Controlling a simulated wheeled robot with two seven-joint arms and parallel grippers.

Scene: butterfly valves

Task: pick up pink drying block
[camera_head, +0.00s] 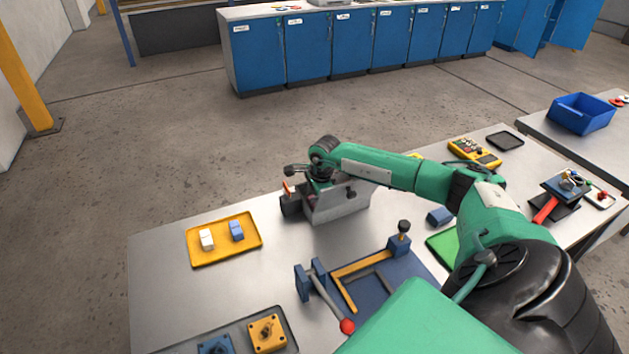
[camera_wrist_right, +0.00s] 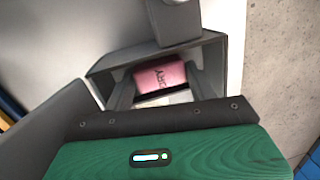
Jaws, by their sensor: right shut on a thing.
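The pink drying block (camera_wrist_right: 160,76) shows in the right wrist view, with dark lettering on its face, inside an open grey metal box (camera_wrist_right: 110,63). My right gripper (camera_wrist_right: 161,88) reaches into the box, with one finger on each side of the block, and is shut on it. In the head view the right gripper (camera_head: 316,190) points down at the grey box (camera_head: 343,206) near the table's far edge. The box and my arm hide most of the block there. My left gripper is not in view.
A yellow tray (camera_head: 224,262) with a white block (camera_head: 207,239) and a blue block (camera_head: 237,231) lies left of the box. A blue fixture with a red-knobbed lever (camera_head: 347,326) stands in front. A loose blue block (camera_head: 440,216) lies right.

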